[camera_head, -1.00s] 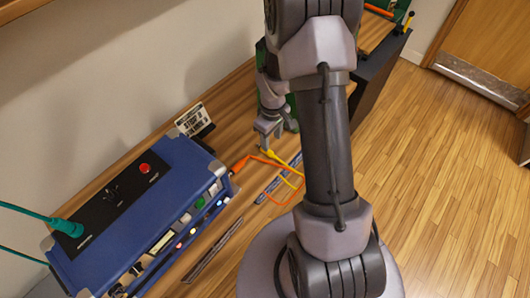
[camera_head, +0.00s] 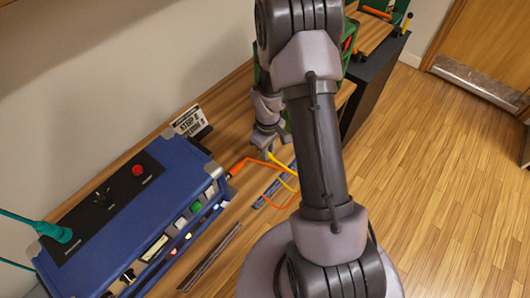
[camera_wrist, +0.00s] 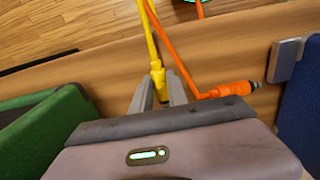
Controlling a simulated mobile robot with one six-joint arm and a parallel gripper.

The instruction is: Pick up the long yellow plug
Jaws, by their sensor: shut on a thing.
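The long yellow plug (camera_wrist: 159,80) is in the wrist view, with its yellow cable running up and away from it. My gripper (camera_wrist: 158,92) is shut on it, one finger on each side. The plug's dark tip sits down between the fingers. In the head view my gripper (camera_head: 264,150) is low over the wooden bench top, partly hidden by my own arm. The yellow cable (camera_head: 283,166) shows beside it there. The plug itself is hard to make out in that view.
An orange plug (camera_wrist: 236,89) with an orange cable lies close to the right of my fingers. A blue amp (camera_head: 135,215) stands on the bench, with a small sign (camera_head: 190,122) behind it. A green case (camera_wrist: 40,130) is left in the wrist view.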

